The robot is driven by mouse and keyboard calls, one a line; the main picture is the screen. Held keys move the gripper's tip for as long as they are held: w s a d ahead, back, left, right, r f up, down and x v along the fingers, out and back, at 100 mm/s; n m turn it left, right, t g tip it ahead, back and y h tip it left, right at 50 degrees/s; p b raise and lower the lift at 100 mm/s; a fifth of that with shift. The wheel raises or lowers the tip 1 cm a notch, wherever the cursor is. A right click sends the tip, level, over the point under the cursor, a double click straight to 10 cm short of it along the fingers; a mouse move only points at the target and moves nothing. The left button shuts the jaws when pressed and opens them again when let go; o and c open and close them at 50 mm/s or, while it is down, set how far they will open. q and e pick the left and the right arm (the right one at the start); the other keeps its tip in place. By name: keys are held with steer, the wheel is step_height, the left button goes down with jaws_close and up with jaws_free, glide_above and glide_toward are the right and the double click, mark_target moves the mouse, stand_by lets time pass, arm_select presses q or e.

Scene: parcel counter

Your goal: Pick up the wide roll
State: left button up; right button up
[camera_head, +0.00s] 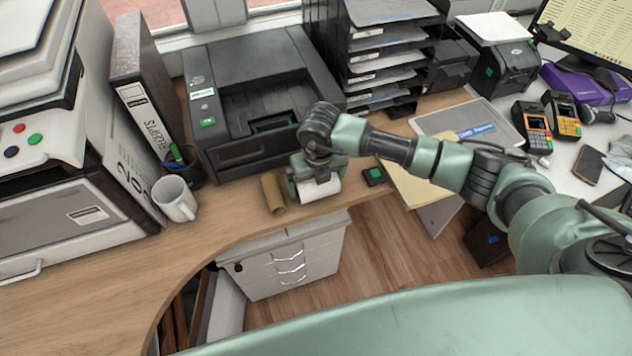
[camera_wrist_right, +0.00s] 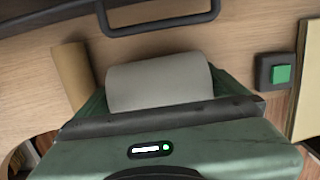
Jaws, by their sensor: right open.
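The wide roll (camera_head: 320,190) is white and lies near the front edge of the wooden counter. In the right wrist view the wide roll (camera_wrist_right: 160,82) lies crosswise just in front of the gripper body. My right gripper (camera_head: 316,184) is open over it, with the jaws to either side of the roll. I cannot tell whether they touch it. The gripper partly hides the roll in the head view. In the right wrist view the gripper (camera_wrist_right: 160,98) covers the roll's near side. My left gripper is not in view.
A brown cardboard tube (camera_head: 273,194) lies just left of the roll. A small black box with a green button (camera_head: 375,176) is to its right. A printer (camera_head: 254,85) stands behind. A white mug (camera_head: 176,199) stands left. The counter's front edge (camera_head: 235,232) is close.

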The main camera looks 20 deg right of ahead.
steer(key=c, duration=1.2)
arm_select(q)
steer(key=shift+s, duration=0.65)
arm_select(e)
steer(key=shift+r, duration=0.1)
steer(key=shift+c, duration=1)
steer(key=shift+r, duration=0.1)
